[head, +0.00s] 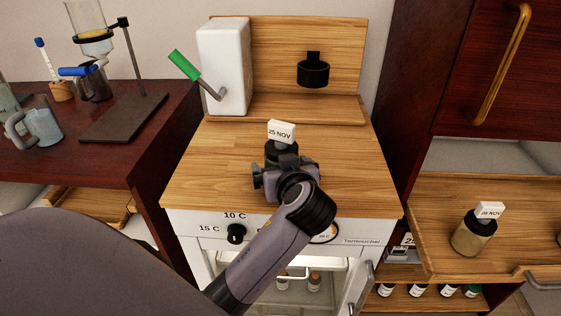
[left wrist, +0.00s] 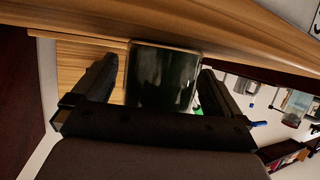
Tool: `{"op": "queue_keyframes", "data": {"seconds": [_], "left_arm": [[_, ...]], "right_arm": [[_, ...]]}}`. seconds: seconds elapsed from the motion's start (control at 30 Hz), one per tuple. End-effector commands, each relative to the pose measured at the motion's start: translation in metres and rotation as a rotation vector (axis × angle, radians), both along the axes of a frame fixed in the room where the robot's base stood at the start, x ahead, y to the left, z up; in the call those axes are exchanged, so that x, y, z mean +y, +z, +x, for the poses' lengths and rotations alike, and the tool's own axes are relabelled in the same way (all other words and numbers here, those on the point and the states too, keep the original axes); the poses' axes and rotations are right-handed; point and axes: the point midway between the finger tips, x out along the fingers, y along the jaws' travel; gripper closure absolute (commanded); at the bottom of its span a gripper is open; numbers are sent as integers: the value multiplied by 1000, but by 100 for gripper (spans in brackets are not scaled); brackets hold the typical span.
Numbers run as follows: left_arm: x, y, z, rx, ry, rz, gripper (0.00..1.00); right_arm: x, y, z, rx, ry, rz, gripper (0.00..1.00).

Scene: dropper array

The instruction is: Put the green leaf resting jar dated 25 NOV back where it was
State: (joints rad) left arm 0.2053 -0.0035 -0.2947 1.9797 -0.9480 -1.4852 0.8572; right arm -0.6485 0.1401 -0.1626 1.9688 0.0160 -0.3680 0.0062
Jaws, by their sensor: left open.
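The jar (head: 280,150) tagged 25 NOV (head: 281,131) stands upright on the wooden top of the white cabinet (head: 225,165), in the middle of the head view. My left gripper (head: 284,166) is at the jar on its near side and hides its lower part. In the left wrist view the jar (left wrist: 162,78) looks dark and glossy, between the two spread fingers of the gripper (left wrist: 157,80). A gap shows at the left finger; contact on the right I cannot tell. My right gripper is out of view.
A white box with a green-handled crank (head: 224,65) and a black holder (head: 313,72) stand behind. A jar tagged 05 NOV or similar (head: 473,236) sits on the right wooden tray (head: 430,215). The cabinet front has a temperature dial (head: 236,233). Glassware stands on the left table.

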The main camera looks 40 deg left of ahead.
Motion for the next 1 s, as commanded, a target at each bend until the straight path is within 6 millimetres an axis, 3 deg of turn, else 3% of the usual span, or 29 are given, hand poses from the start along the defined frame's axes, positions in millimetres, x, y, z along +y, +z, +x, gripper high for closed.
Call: {"op": "queue_keyframes", "data": {"seconds": [0.13, 0.17, 0.33, 0.4, 0.77, 1.0], "left_arm": [[0, 0, 0, 0, 0, 0, 0], [0, 0, 0, 0, 0, 0, 6], [0, 0, 0, 0, 0, 0, 62], [0, 1, 0, -3, 0, 2, 75], [0, 10, 1, -5, 0, 1, 75], [0, 51, 1, -11, 0, -4, 75]], "right_arm": [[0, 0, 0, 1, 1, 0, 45], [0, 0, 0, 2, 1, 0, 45], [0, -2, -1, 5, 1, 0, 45], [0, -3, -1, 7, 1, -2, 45], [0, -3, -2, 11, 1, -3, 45], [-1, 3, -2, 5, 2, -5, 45]]}}
